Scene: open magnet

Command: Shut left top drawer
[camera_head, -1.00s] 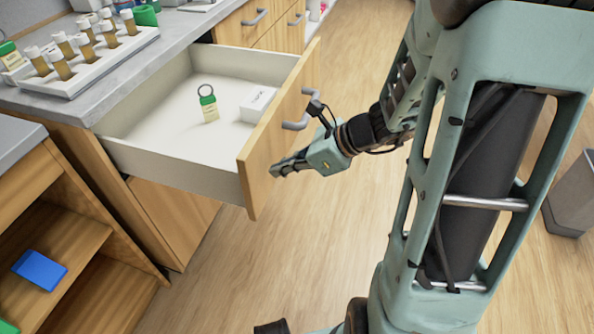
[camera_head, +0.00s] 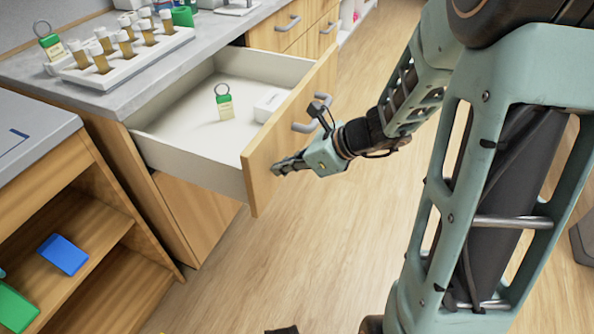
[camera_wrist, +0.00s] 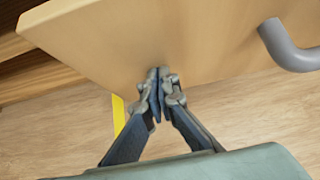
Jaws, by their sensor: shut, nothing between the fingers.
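The top drawer (camera_head: 190,167) stands open from the counter, with a white inside and a wooden front (camera_head: 262,170). Its grey handle (camera_head: 312,122) also shows at the right in the wrist view (camera_wrist: 285,45). My gripper (camera_head: 276,170) is shut and empty, with its fingertips at the outer face of the drawer front, below and left of the handle. In the wrist view the closed fingertips (camera_wrist: 158,74) meet or almost meet the wooden panel near its lower edge. A green-topped tag with a ring (camera_head: 224,104) and a white box (camera_head: 268,105) lie in the drawer.
A white rack of capped vials (camera_head: 125,55) stands on the grey counter (camera_head: 110,98). An open shelf at left holds a blue item (camera_head: 63,254) and a green item (camera_head: 14,308). More closed drawers (camera_head: 290,25) are at the back. The wooden floor (camera_head: 255,270) before the drawer is clear.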

